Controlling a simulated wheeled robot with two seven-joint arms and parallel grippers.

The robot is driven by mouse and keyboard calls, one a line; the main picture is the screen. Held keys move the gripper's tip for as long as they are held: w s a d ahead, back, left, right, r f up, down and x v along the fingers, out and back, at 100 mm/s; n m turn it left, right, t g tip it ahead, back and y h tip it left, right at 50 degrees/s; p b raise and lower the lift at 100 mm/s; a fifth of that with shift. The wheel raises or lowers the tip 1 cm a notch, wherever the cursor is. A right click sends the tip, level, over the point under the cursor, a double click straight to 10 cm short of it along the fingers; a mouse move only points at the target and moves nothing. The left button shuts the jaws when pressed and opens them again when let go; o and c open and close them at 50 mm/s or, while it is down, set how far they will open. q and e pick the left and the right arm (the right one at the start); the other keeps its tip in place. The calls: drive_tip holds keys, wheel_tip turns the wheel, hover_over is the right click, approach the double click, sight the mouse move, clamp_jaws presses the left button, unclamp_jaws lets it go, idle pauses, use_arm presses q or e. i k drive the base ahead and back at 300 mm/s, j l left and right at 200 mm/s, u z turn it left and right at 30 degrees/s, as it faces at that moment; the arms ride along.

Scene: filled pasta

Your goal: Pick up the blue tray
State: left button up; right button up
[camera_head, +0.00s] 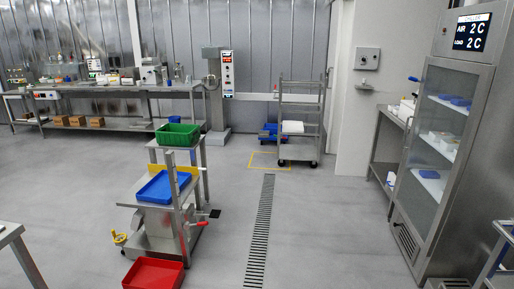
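The blue tray (163,187) lies on a small steel cart or stand (160,224) left of the middle of the view. A thin upright post stands in front of part of the tray. Neither of my grippers shows in the head view, and nothing is seen touching the tray.
A green crate (177,134) sits on a stand behind the tray, and a red crate (153,273) is low in front. A floor drain (261,230) runs to the right. Open floor (325,220) lies beyond it, before the glass-door cabinet (440,150). A table corner (12,233) is at left.

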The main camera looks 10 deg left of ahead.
sight(157, 191)
drive_tip(key=i, duration=1.35)
drive_tip(key=i+l+u, duration=0.1)
drive_tip(key=i, duration=1.3)
drive_tip(key=i+j+u, duration=0.1)
drive_tip(key=i+u, duration=0.25)
drive_tip(key=i, duration=0.15)
drive_tip(key=i+l+u, duration=0.1)
drive_tip(key=i+u, duration=0.2)
drive_tip(key=i, duration=0.25)
drive_tip(key=i+l+u, duration=0.15)
drive_tip(key=i+u, duration=0.2)
drive_tip(key=i, duration=0.15)
drive_tip(key=i+l+u, duration=0.3)
drive_tip(key=i, duration=0.2)
drive_tip(key=i+u, duration=0.25)
drive_tip(key=i+l+u, duration=0.1)
drive_tip(key=u, duration=0.15)
